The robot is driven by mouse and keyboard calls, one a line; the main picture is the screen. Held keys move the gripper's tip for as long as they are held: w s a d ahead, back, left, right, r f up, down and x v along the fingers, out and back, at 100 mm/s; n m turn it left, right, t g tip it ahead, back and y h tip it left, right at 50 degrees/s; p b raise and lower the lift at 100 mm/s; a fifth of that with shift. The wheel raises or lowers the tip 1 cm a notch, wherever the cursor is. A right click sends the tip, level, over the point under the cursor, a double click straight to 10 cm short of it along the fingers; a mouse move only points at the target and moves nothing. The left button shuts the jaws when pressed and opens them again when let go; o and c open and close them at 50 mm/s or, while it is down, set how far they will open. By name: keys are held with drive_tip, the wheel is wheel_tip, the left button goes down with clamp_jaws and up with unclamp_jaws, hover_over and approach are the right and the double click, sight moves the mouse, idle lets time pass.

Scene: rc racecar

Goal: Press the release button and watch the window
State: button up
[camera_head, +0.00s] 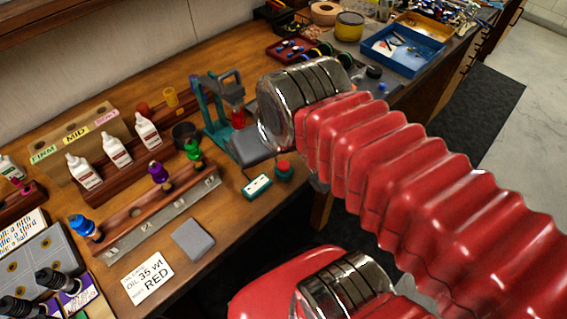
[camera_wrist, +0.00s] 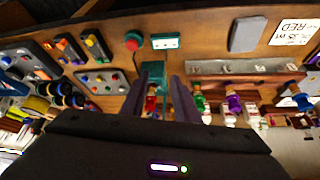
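A round red button (camera_head: 283,168) on a dark green base stands near the bench's front edge. It also shows in the wrist view (camera_wrist: 133,41). Beside it is a small green box with a pale window (camera_head: 257,186), also in the wrist view (camera_wrist: 165,41); its reading is too small to tell.
Purple, green and blue topped pieces stand on a wooden rack (camera_head: 130,219). White bottles (camera_head: 116,150) stand behind it. A card reading "OIL 35 wt RED" (camera_head: 147,279) and a grey pad (camera_head: 192,240) lie in front. A blue tray (camera_head: 403,47) is far right.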

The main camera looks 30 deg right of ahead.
clamp_jaws()
idle(1.7)
